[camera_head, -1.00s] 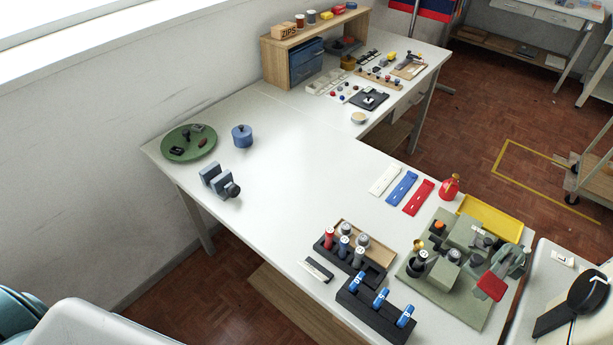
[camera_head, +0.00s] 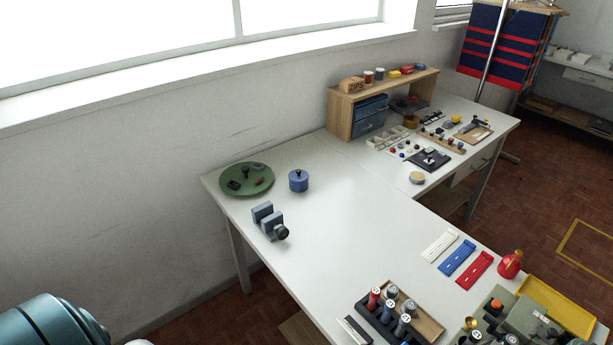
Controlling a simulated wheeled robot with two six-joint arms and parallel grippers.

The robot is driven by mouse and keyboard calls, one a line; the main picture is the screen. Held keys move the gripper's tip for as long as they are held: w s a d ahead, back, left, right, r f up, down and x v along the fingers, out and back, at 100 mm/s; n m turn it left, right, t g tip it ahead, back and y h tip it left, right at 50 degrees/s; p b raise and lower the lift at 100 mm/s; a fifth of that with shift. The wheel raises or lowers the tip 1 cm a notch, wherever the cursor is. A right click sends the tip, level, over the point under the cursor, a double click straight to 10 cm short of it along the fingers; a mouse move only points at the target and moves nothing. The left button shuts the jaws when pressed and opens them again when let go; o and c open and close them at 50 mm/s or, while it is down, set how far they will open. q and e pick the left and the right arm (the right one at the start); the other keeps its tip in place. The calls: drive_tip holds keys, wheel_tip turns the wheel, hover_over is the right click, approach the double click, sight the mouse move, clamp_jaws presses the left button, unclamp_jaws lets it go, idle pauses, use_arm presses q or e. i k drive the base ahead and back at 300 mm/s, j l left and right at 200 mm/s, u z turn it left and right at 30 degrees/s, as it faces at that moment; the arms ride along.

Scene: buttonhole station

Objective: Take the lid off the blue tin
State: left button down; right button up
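The blue tin (camera_head: 298,182) stands upright on the white table, right of the green round tray. Its lid (camera_head: 298,174) is on top and has a dark knob. Neither of my grippers is in view, and nothing touches the tin.
The green tray (camera_head: 236,191) holds a few small dark items. A grey vise (camera_head: 270,222) stands in front of the tin near the table edge. A wooden shelf (camera_head: 341,115) stands at the back. The tabletop (camera_head: 350,225) right of the tin and vise is clear.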

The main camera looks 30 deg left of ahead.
sight(298, 175)
drive_tip(key=i+j+z, duration=0.1)
drive_tip(key=j, duration=0.3)
drive_tip(key=i+j+z, duration=0.1)
drive_tip(key=j, duration=0.3)
drive_tip(key=i+j+z, duration=0.1)
drive_tip(key=j, duration=0.35)
